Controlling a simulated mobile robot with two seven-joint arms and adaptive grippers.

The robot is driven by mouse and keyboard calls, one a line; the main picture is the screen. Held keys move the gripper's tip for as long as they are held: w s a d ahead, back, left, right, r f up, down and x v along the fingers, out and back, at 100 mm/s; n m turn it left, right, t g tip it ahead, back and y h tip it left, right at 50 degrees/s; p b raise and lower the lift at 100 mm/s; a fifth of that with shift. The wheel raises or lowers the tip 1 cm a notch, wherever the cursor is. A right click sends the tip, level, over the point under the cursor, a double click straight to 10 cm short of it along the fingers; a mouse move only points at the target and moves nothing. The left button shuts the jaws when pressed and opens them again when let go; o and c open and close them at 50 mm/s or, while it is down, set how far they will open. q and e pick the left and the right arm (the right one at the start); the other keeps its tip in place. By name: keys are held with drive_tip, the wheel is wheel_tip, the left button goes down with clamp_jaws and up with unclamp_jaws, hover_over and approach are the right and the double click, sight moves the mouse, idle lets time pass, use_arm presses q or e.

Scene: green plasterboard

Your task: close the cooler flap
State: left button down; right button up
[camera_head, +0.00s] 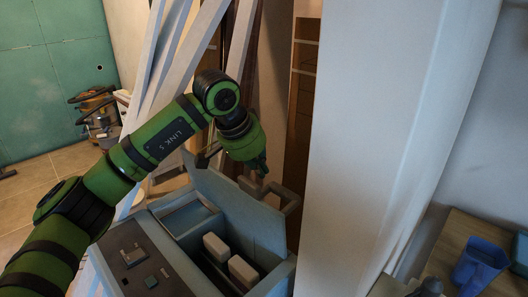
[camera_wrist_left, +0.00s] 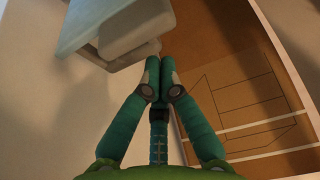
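The cooler (camera_head: 185,262) is a grey-blue box at the lower middle of the head view. Its flap (camera_head: 240,212) stands raised and open, showing compartments and pale blocks inside. A brownish handle-like piece (camera_head: 287,197) shows at the flap's far side. My left gripper (camera_head: 263,171) points down behind the flap's upper edge, close to this piece; contact cannot be told. In the left wrist view its fingertips (camera_wrist_left: 158,72) meet with nothing seen between them. My right gripper is not seen.
A wide white column (camera_head: 385,110) stands right of the cooler. Pale boards (camera_head: 172,60) lean behind my left arm. A wooden table (camera_head: 450,240) with a blue container (camera_head: 480,264) is at the lower right. A vacuum-like machine (camera_head: 98,113) stands on the floor at left.

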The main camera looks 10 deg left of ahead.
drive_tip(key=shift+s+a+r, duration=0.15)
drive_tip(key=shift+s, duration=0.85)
